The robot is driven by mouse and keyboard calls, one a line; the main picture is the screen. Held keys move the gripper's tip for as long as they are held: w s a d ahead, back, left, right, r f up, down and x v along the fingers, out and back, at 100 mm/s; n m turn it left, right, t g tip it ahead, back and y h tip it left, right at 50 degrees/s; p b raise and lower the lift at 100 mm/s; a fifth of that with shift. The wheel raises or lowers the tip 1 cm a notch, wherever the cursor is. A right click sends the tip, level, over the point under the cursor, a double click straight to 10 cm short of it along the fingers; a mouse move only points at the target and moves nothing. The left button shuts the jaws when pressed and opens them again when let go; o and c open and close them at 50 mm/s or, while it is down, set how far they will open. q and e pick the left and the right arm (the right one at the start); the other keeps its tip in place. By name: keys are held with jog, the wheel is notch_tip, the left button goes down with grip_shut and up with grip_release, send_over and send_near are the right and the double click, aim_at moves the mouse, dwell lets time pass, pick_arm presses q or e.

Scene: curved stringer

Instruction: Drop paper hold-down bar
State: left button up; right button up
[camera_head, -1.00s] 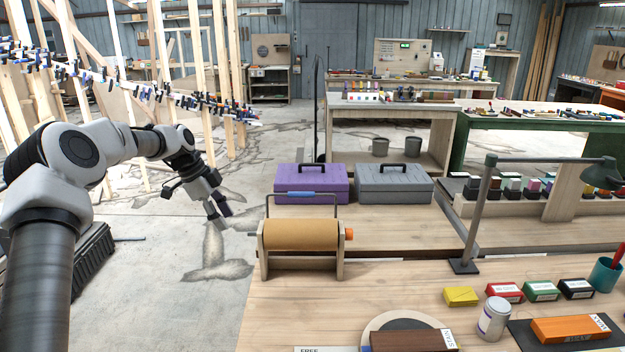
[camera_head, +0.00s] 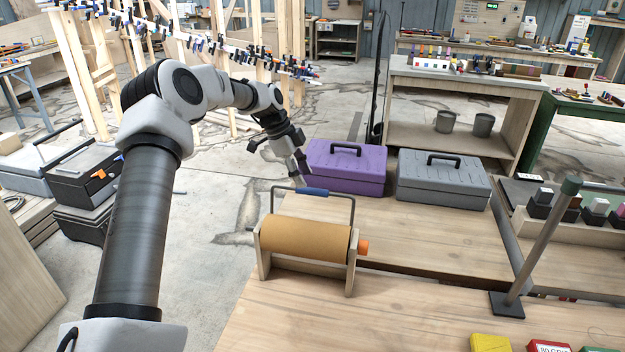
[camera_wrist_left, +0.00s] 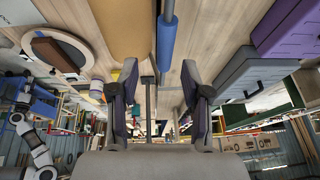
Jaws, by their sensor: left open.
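The paper roll (camera_head: 305,238) is brown and sits in a wooden holder with an orange knob at its right end. The hold-down bar (camera_head: 313,192) is a thin metal frame with a blue sleeve, standing raised above the roll. My left gripper (camera_head: 299,176) is open and empty, just behind the bar in the head view. In the left wrist view its two fingers (camera_wrist_left: 172,75) are spread, with the blue sleeve (camera_wrist_left: 168,38) ahead between them and the brown roll (camera_wrist_left: 118,25) to the left. The sleeve is not gripped.
A purple toolbox (camera_head: 345,168) stands close to the right of my left gripper. A grey toolbox (camera_head: 443,180) is beside it. The wooden bench top (camera_head: 430,240) is clear between the holder and the post.

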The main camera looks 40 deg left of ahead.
aim_at(309, 188)
pick_arm(q)
jog(key=x, duration=0.3)
jog(key=a+x, duration=0.1)
jog(key=shift+w+d+f+p, duration=0.2)
jog(key=shift+w+f+p, duration=0.2)
jog(key=shift+w, duration=0.05)
jog(key=shift+w+f, duration=0.15)
jog(key=shift+w, duration=0.05)
jog(key=shift+s+d, duration=0.2)
jog(key=shift+s, duration=0.1)
jog(key=shift+c, duration=0.3)
jog(key=shift+s+r, duration=0.2)
jog(key=shift+r, duration=0.1)
grip_shut()
jog(key=shift+w+f, duration=0.1)
pick_arm(e)
jog(key=shift+w+a+r, duration=0.1)
jog(key=shift+w+r, duration=0.3)
jog(key=shift+r, duration=0.1)
